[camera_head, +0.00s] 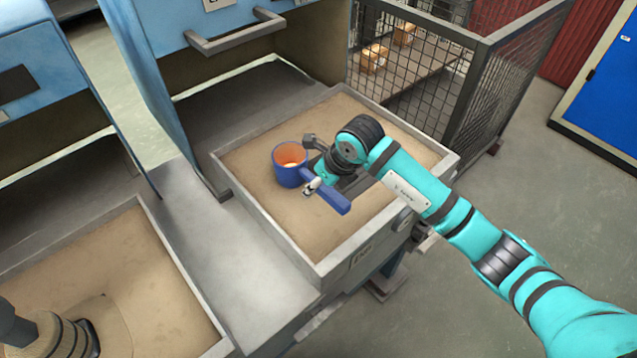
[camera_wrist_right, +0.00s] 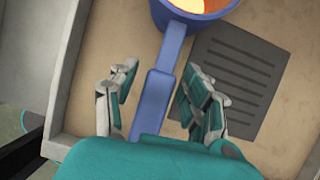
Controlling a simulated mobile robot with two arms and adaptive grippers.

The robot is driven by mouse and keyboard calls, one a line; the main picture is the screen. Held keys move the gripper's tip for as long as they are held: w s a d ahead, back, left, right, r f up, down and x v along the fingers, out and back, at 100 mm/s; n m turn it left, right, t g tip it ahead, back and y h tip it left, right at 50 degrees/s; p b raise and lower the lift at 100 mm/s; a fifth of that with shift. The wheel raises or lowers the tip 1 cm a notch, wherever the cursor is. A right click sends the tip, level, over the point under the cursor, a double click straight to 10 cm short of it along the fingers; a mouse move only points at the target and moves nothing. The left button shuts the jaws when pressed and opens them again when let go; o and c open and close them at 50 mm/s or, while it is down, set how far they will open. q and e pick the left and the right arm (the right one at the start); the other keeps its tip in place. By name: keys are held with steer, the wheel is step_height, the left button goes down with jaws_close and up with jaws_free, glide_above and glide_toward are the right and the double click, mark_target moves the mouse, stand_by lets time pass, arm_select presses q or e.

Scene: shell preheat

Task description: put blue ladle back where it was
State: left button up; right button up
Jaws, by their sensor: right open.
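The blue ladle (camera_head: 289,172) sits on the sandy bed of a grey-rimmed tray (camera_head: 262,218) in the head view. Its inside is orange with a bright patch. Its handle (camera_head: 332,201) points toward the lower right. My right gripper (camera_head: 314,178) is open around the handle. In the right wrist view the ladle's cup (camera_wrist_right: 197,14) is cut off at the top edge. There the handle runs down between the spread fingers of the gripper (camera_wrist_right: 157,88), with a gap on both sides. My left gripper is not in view.
A dark slotted plate (camera_wrist_right: 232,80) lies on the sand right of the handle in the wrist view. A second sandy tray (camera_head: 150,265) is at the lower left. A wire-mesh cage (camera_head: 415,68) and blue cabinets (camera_head: 215,30) stand behind.

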steer(key=v, duration=1.2)
